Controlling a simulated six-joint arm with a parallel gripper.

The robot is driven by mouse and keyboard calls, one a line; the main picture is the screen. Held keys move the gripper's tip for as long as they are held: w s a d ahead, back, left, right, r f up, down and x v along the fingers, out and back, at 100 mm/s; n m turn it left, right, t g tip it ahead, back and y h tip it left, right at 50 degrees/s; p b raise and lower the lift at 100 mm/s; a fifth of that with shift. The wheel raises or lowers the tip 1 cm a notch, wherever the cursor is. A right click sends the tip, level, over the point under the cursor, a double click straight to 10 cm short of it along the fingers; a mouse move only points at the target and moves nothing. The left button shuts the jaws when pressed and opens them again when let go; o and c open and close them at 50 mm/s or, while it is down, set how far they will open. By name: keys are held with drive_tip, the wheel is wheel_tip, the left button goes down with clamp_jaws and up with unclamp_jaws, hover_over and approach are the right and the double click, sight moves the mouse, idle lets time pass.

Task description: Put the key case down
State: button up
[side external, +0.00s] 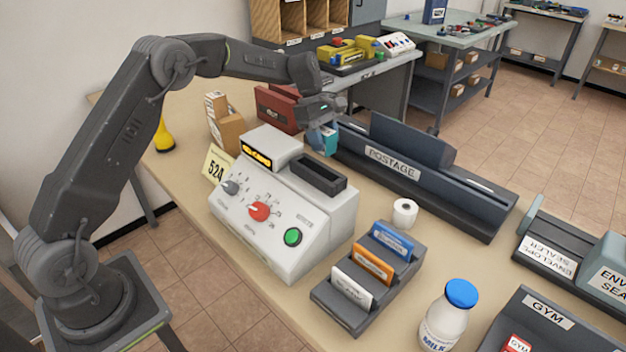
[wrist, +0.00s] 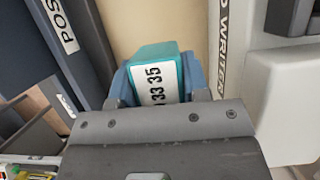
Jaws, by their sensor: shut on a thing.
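The key case is a small teal block with a white label reading "33 35". In the wrist view the key case (wrist: 155,58) sits between the two blue fingers of my gripper (wrist: 160,80), which is shut on it. In the side view my gripper (side external: 322,122) is behind the white card-writer machine, and the key case (side external: 325,142) shows partly below it. The lower part of the case is hidden there, and I cannot tell whether it touches the table.
The white machine (side external: 283,205) stands in front of my gripper and the dark postage machine (side external: 420,175) to its right. A brown box (side external: 226,130) and a red-brown block (side external: 277,108) are close on the left. Bare tabletop (wrist: 180,25) shows beyond the case.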

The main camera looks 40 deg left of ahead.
drive_tip(key=a+f, duration=0.1)
drive_tip(key=f, duration=0.1)
drive_tip(key=a+f, duration=0.2)
drive_tip(key=f, duration=0.1)
drive_tip(key=shift+s+a+f, duration=0.15)
drive_tip(key=shift+s+f, duration=0.2)
drive_tip(key=shift+f, duration=2.2)
drive_tip(key=shift+f, duration=0.1)
drive_tip(key=o, duration=1)
drive_tip(key=shift+c, duration=0.2)
